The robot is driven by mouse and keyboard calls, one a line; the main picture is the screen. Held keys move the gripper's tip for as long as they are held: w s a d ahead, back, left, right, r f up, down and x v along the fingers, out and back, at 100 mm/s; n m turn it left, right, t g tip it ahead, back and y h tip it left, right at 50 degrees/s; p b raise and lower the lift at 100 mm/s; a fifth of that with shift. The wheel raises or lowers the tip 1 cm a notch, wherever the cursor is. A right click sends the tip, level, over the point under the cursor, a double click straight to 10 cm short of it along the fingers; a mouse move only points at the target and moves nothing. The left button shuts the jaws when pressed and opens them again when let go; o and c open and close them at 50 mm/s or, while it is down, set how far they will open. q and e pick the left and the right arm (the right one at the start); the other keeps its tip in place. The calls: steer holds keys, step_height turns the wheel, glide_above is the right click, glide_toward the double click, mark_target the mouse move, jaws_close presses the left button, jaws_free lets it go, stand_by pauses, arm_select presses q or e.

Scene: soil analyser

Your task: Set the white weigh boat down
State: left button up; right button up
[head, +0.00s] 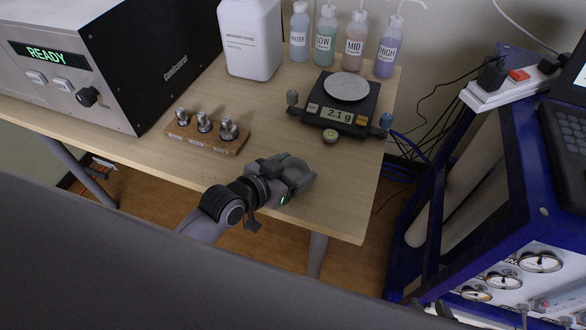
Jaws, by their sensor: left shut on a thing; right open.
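The table (335,190) is clear around the dish, with its front edge close by. A wooden block with metal weights (205,134) lies left. The analyser (135,60), a white jug (250,40) and several bottles (353,45) stand behind. A blue-framed trolley (470,190) is at right.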

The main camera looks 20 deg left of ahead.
arm_select(q)
steer(key=shift+f, duration=0.1)
steer(key=o, duration=0.8)
steer(key=shift+o, duration=0.2)
steer(key=shift+r, duration=0.25)
steer(key=shift+s+a, duration=0.2)
steer(key=shift+s, duration=0.15)
steer(key=p+v, duration=0.1)
steer(key=v, duration=1)
steer(key=shift+r, duration=0.15)
